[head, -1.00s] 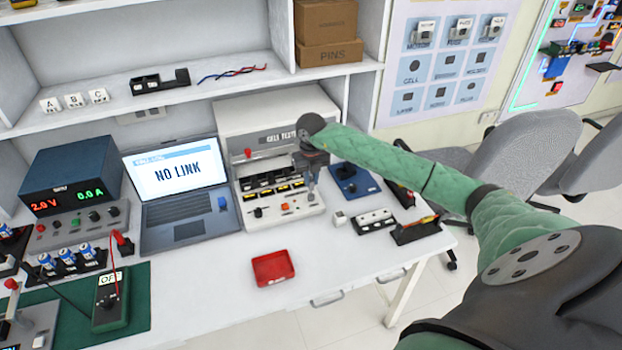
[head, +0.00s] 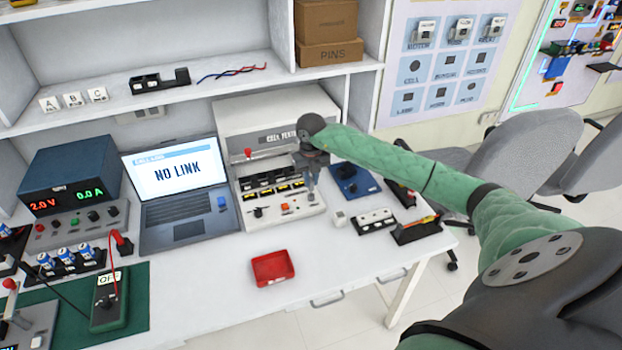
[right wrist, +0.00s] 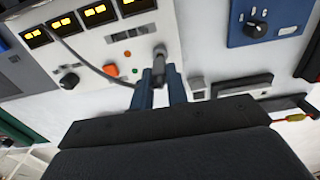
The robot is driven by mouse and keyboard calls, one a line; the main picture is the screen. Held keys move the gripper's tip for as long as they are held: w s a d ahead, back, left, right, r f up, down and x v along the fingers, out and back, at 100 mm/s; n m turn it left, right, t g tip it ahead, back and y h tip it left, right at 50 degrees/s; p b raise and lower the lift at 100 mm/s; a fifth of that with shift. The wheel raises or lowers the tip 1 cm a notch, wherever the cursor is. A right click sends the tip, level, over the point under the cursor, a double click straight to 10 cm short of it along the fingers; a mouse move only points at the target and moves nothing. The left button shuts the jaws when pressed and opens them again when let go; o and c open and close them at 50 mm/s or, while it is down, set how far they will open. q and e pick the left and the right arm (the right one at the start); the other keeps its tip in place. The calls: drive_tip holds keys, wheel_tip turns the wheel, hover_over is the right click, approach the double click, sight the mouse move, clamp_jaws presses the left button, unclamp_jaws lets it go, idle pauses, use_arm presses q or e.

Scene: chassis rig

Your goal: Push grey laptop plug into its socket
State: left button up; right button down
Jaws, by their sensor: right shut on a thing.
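My right gripper (head: 311,194) is in front of the cell tester (head: 282,190), low over its front panel. In the right wrist view the blue fingers (right wrist: 160,74) are shut on a grey plug (right wrist: 159,58). The plug's far end is close to the light panel; I cannot tell whether it touches or has entered a socket. The socket is not clearly visible. A grey cable (right wrist: 93,65) runs from the panel's upper left towards the fingers. The laptop (head: 180,195) stands open left of the tester, its screen reading "NO LINK". My left gripper is not in view.
A blue device with a black knob (head: 354,182) stands right of the tester. A small white block (head: 340,218) and a switch strip (head: 374,221) lie near the gripper. A red tray (head: 272,268) is in front, with bare white table around it.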

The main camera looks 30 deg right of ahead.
sight(311, 180)
drive_tip(key=shift+f+b, duration=0.8)
drive_tip(key=shift+f, duration=0.4)
drive_tip(key=c, duration=1.3)
unclamp_jaws()
drive_tip(key=shift+r, duration=0.1)
wheel_tip(311, 180, up, 6)
drive_tip(key=shift+b, duration=1.1)
drive_tip(key=shift+r, duration=0.85)
